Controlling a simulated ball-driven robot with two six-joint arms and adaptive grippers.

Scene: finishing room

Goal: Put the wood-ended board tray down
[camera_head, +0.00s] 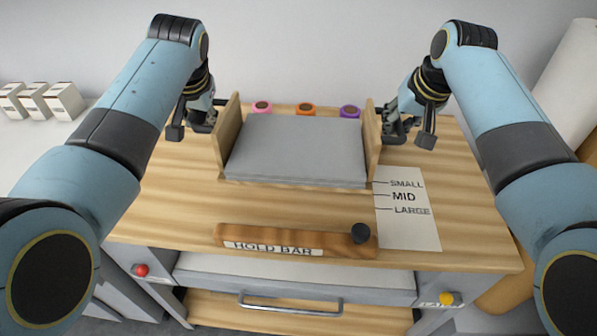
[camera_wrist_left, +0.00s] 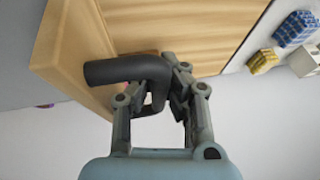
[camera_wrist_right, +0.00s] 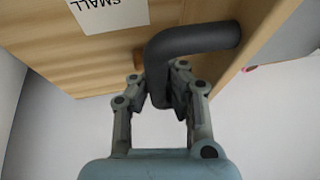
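The wood-ended board tray (camera_head: 229,128) is at the back middle of the wooden bench, level, with grey boards (camera_head: 297,147) lying flat between its upright ends. I cannot tell whether its underside touches the bench. My left gripper (camera_head: 207,122) is at its left end; in the left wrist view the fingers (camera_wrist_left: 156,98) close around a dark bent handle (camera_wrist_left: 125,71). My right gripper (camera_head: 398,128) is at its right end; in the right wrist view the fingers (camera_wrist_right: 160,92) close around the matching handle (camera_wrist_right: 195,40).
A card (camera_head: 407,225) marked SMALL, MID and LARGE lies right of the tray. A wooden hold bar (camera_head: 290,240) with a dark knob lies in front. Pink, orange and purple-ringed items (camera_head: 306,109) stand behind the tray. White boxes (camera_head: 62,101) sit far left.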

